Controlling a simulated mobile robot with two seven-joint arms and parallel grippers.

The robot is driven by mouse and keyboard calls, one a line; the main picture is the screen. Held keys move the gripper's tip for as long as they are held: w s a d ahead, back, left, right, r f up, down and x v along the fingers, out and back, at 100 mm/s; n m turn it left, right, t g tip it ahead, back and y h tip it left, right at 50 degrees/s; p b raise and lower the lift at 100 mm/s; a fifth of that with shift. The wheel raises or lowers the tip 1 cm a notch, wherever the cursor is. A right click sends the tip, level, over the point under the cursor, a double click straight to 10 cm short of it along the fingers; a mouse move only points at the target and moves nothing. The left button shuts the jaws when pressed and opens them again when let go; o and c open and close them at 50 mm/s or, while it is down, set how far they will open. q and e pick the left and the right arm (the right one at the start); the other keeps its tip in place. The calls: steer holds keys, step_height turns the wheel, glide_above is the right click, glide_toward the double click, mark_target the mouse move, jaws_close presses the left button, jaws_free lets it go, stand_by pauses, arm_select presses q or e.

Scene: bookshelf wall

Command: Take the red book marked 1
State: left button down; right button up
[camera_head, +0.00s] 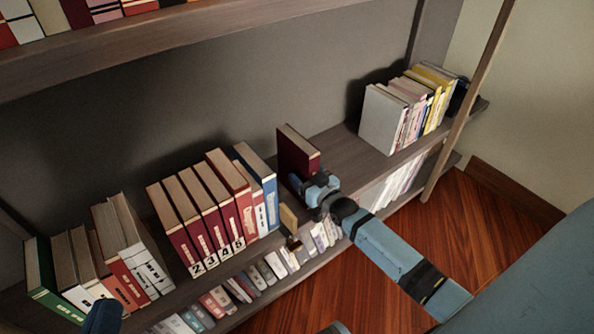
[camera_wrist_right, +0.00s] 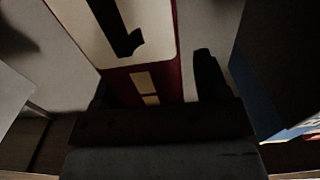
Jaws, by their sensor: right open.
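The red book marked 1 (camera_head: 299,150) stands upright and alone on the middle shelf, apart from the row to its left. In the right wrist view its spine (camera_wrist_right: 155,85) fills the upper middle, with a white label and a black 1. My right gripper (camera_head: 308,188) is open, close in front of the book's spine. In the wrist view its dark fingers (camera_wrist_right: 152,85) show either side of the lower spine; contact cannot be told. Only a dark blue piece of my left gripper (camera_head: 103,318) shows at the lower left edge; its fingers are hidden.
Red books marked 2 to 5 (camera_head: 205,215) stand left of the single book, with a blue book (camera_head: 262,185) at their right end. White and yellow books (camera_head: 410,110) stand further right. A lower shelf of books runs below. Bare shelf (camera_head: 345,150) lies right of the single book.

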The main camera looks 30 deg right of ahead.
jaws_close()
steer(key=shift+r, duration=0.15)
